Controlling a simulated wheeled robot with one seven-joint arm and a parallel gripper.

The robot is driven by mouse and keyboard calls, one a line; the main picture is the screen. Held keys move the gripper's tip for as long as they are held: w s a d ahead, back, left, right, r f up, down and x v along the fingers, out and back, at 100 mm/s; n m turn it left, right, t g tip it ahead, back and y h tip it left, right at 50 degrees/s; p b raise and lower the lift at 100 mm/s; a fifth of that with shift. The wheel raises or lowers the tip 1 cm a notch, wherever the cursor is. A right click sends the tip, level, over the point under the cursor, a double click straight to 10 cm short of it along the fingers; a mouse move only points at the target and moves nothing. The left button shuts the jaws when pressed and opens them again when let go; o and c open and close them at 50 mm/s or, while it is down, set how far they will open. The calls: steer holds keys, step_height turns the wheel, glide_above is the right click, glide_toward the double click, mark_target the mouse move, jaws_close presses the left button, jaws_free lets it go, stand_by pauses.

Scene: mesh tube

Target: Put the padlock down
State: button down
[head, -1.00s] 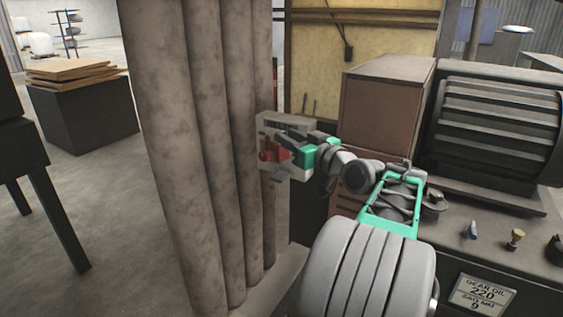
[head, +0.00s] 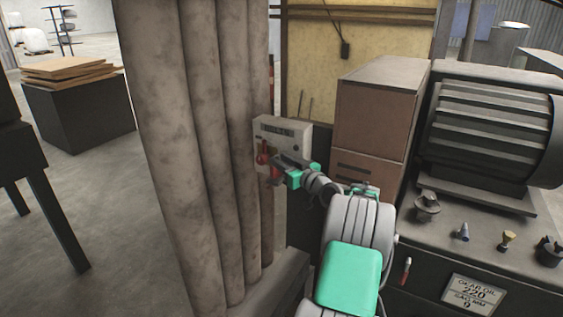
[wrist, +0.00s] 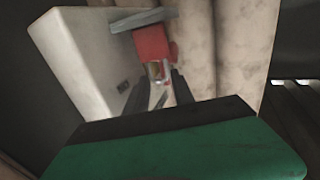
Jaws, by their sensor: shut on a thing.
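The padlock appears as a red block (wrist: 152,46) with a silvery loop below it in the wrist view, in front of a pale box. My gripper (wrist: 158,88) has its two dark fingers pointing at it, close to the loop. The fingers are shut on the padlock; the exact contact is blurred. In the head view my gripper (head: 280,163) is at the lower front of the pale box (head: 290,131), beside red parts (head: 263,152). The padlock cannot be told apart from these red parts there.
Thick brown-grey pipes (head: 200,150) stand just left of the box. A brown cabinet (head: 378,115) and a ribbed motor (head: 490,130) are to the right. Open floor lies at the left.

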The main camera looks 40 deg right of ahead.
steer(key=c, duration=1.3)
jaws_free()
steer(key=shift+f, duration=0.3)
steer(key=shift+c, duration=0.2)
steer(key=s+b, duration=0.3)
steer(key=s, duration=0.9)
steer(key=w+a+f+n+g+y+p, duration=0.1)
steer(key=w+a+f+g, duration=0.15)
steer(key=a, duration=0.65)
steer(key=w+a+f+n+g+y, duration=0.1)
steer(key=w+a+g, duration=0.15)
steer(key=a, duration=0.65)
steer(key=w+a+f+g+y+p, duration=0.1)
steer(key=w+a+g+y, duration=0.15)
steer(key=a, duration=0.65)
steer(key=s+a+f+g+h, duration=0.2)
steer(key=s+a+f+g, duration=0.15)
steer(key=s+a, duration=0.65)
steer(key=s+a+f+m+g+h, duration=0.1)
steer(key=s+a, duration=0.4)
steer(key=s, duration=0.7)
steer(key=f+g, duration=0.1)
steer(key=g, duration=0.1)
steer(key=shift+s+g+p, duration=0.15)
steer(key=shift+g+p, duration=0.25)
